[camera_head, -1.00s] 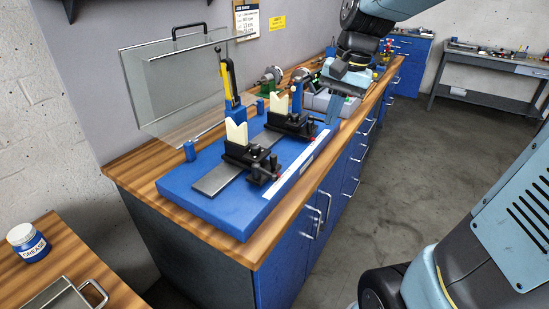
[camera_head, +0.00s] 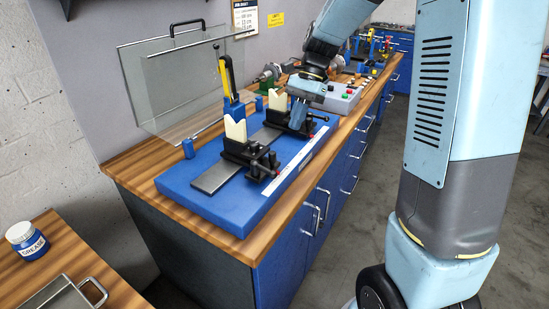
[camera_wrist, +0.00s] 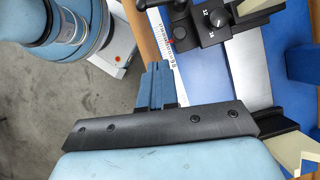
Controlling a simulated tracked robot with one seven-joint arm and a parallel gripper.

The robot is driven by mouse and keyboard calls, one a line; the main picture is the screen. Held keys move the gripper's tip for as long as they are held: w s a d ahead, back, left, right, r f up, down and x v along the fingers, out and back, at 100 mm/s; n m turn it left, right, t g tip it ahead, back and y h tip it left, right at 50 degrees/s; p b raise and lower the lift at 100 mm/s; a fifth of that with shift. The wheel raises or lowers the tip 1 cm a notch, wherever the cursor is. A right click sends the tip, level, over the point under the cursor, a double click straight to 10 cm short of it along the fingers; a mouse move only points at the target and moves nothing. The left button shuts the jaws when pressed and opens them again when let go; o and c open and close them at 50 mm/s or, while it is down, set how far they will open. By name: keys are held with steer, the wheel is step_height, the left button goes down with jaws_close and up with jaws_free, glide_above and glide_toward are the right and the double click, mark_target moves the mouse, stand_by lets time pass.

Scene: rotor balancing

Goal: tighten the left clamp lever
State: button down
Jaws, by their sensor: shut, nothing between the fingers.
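A blue balancing base (camera_head: 215,205) carries a steel rail (camera_head: 217,178) and two black carriages with cream V-blocks. The near, left carriage (camera_head: 240,152) has its black clamp lever (camera_head: 268,164) with a red detail at its front edge. The far carriage is partly hidden by my gripper (camera_head: 297,114), above the base's far half. In the wrist view my shut, empty fingers (camera_wrist: 157,78) point towards the white scale strip (camera_wrist: 160,35), apart from the black carriage with round knobs (camera_wrist: 216,18). I cannot tell the lever's angle.
A clear guard panel (camera_head: 160,85) stands behind the base. A grey control box (camera_head: 342,97) sits beyond the base. The wooden bench edge (camera_head: 245,255) in front is bare.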

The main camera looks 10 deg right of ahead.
steer(key=shift+f, duration=0.1)
steer(key=x, duration=1)
steer(key=shift+s+a, duration=0.1)
steer(key=shift+s, duration=0.05)
steer(key=shift+s+a+r, duration=0.2)
steer(key=shift+s+a, duration=0.25)
steer(key=shift+s+a+r, duration=0.2)
steer(key=shift+s+a, duration=0.2)
steer(key=shift+a, duration=0.05)
steer(key=shift+s+a+r, duration=0.1)
steer(key=shift+s+a, duration=0.3)
steer(key=shift+a, duration=0.1)
steer(key=shift+a, duration=0.15)
